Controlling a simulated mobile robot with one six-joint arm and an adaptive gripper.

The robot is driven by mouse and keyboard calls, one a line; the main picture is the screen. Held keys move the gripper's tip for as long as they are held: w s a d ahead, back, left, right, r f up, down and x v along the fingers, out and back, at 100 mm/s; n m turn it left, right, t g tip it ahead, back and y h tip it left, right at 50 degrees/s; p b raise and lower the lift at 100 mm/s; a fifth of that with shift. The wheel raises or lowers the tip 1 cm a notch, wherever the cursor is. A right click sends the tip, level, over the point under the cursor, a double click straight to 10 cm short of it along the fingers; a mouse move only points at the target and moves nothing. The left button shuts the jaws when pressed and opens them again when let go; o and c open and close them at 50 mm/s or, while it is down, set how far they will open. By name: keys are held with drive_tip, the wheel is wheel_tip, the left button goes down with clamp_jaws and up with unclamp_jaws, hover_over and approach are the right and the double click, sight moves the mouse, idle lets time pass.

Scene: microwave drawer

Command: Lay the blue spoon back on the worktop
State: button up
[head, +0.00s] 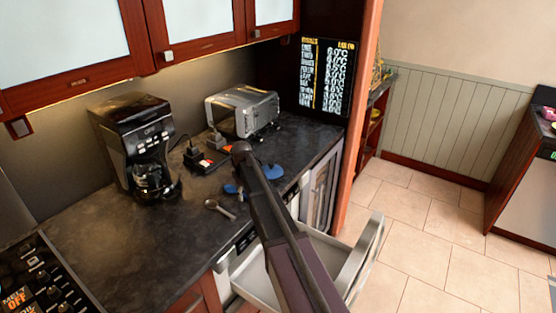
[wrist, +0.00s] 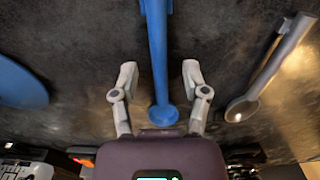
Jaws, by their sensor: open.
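The blue spoon (wrist: 158,60) shows in the wrist view as a long blue handle with a rounded end, running between my fingers. It appears to lie on the dark worktop (head: 90,235). Part of it (head: 231,188) shows in the head view beside my arm, which hides the rest. My gripper (wrist: 160,72) is open, with one finger on each side of the spoon and visible gaps between. In the head view the fingers are hidden behind my arm.
A grey spoon (head: 219,208) lies to the left, also in the wrist view (wrist: 270,70). A blue rounded item (head: 272,171) lies right of my arm. A coffee maker (head: 140,145) and toaster oven (head: 243,112) stand behind. An open drawer (head: 352,262) juts out below the worktop.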

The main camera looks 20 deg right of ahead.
drive_tip(key=shift+r+p, duration=4.95)
drive_tip(key=shift+r, duration=0.1)
drive_tip(key=s+d+r+n+h+p, duration=0.1)
drive_tip(key=d+r+n+h, duration=0.3)
drive_tip(key=d, duration=0.7)
drive_tip(key=s+d+r+n+h+p, duration=0.1)
drive_tip(key=d+r+n+h, duration=0.3)
drive_tip(key=d+r+h, duration=0.3)
drive_tip(key=shift+s+d+n+p, duration=0.25)
drive_tip(key=shift+d+n+p, duration=0.15)
drive_tip(key=shift+d, duration=1.5)
drive_tip(key=shift+r, duration=0.1)
drive_tip(key=s+a+f+m+y+b, duration=0.1)
drive_tip(key=s+a+f+m+y, duration=0.2)
drive_tip(key=s+a, duration=0.4)
drive_tip(key=s+a+f+m+y+b, duration=0.2)
drive_tip(key=s+a+f+m+y, duration=0.2)
drive_tip(key=s+a+m, duration=0.3)
drive_tip(key=s+a+f+m+y+b, duration=0.1)
drive_tip(key=s+a+f+m+y, duration=0.3)
drive_tip(key=s+a, duration=0.4)
drive_tip(key=s+f+m, duration=0.1)
drive_tip(key=s+m, duration=0.1)
drive_tip(key=s, duration=0.1)
drive_tip(key=shift+a+f, duration=0.3)
drive_tip(key=shift+a, duration=0.1)
